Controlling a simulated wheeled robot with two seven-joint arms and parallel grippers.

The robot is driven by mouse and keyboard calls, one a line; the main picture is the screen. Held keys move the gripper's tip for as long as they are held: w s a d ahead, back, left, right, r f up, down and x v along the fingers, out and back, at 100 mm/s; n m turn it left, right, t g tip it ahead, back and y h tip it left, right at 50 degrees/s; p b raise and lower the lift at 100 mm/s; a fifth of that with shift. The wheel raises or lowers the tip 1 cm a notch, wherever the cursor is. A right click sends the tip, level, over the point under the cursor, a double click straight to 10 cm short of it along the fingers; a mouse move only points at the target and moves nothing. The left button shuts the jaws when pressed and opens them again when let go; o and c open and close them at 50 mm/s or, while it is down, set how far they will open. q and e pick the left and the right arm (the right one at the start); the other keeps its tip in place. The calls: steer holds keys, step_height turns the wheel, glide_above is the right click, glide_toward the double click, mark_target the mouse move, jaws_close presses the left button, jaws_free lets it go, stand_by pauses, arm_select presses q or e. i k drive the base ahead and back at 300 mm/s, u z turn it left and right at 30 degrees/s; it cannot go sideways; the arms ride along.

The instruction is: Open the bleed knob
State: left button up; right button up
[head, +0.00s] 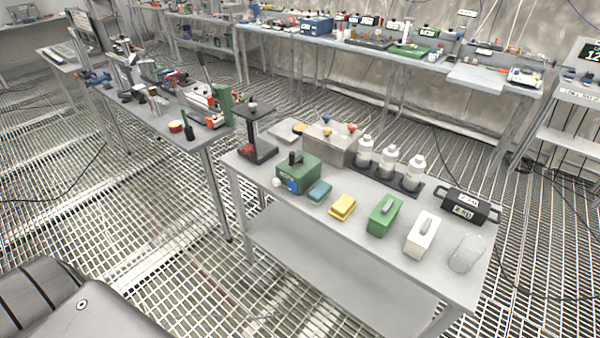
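No part is clearly marked as the bleed knob, so I cannot tell which one it is. On the near grey table, a green box (312,172) has a black knob or handle (295,157) on top. A small white ball-like part (277,182) is at its left side. Behind it, a steel box (330,143) carries small orange and blue knobs on top. A black stand (262,147) with a grey round top (252,106) is at the table's back left corner. Neither of my grippers is in view.
The near table (330,218) also holds a teal block, a yellow sponge, green and white handled blocks, a clear glass, white bottles in a black rack and a black labelled case (467,206). A cluttered bench (165,120) stands to the left. Grating floor lies in front.

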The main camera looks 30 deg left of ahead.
mark_target(276, 181)
steer(key=z, duration=1.45)
steer(key=k, duration=0.7)
steer(key=u, duration=1.05)
steer(key=i, duration=0.5)
steer(key=z, duration=0.05)
